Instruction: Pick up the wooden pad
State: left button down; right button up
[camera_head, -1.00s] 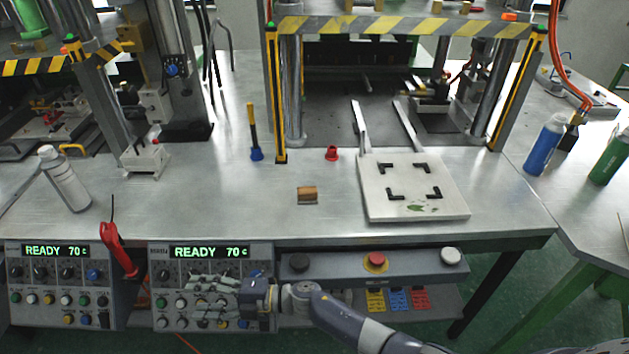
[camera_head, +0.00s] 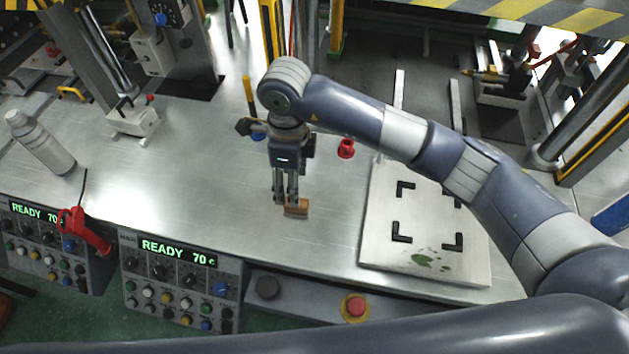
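The wooden pad (camera_head: 297,210) is a small brown block lying on the metal table, left of the white plate. My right gripper (camera_head: 286,200), on the arm that comes in from the right, points straight down just behind and left of the pad. Its two fingers show a narrow gap between them and look open. The fingertips overlap the pad's left end in the picture; I cannot tell whether they touch it. My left gripper is not in view.
A white plate with black corner marks (camera_head: 378,225) lies right of the pad, partly under my arm. A red cap (camera_head: 346,148) stands behind. Control boxes (camera_head: 180,283) and a red button (camera_head: 355,306) line the front. The table left of the pad is clear.

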notch_tip(320, 180, down, 4)
jog(key=shift+d+r+p, duration=0.1)
jog(key=shift+p, duration=0.65)
jog(key=shift+f, duration=0.65)
jog(key=f+p, duration=0.1)
jog(key=f, duration=0.1)
jog(key=f+p, duration=0.1)
jog(key=f, duration=0.1)
jog(key=shift+w+d+f+p, duration=0.15)
jog(key=shift+d+p, duration=0.05)
jog(key=shift+p, duration=0.2)
jog(key=shift+f, duration=0.45)
jog(key=shift+c, duration=0.3)
jog(key=c, duration=0.5)
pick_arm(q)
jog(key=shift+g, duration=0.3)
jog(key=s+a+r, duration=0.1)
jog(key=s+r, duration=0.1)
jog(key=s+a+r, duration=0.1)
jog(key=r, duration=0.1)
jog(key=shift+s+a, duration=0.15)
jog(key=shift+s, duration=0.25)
pick_arm(e)
jog(key=c, duration=0.6)
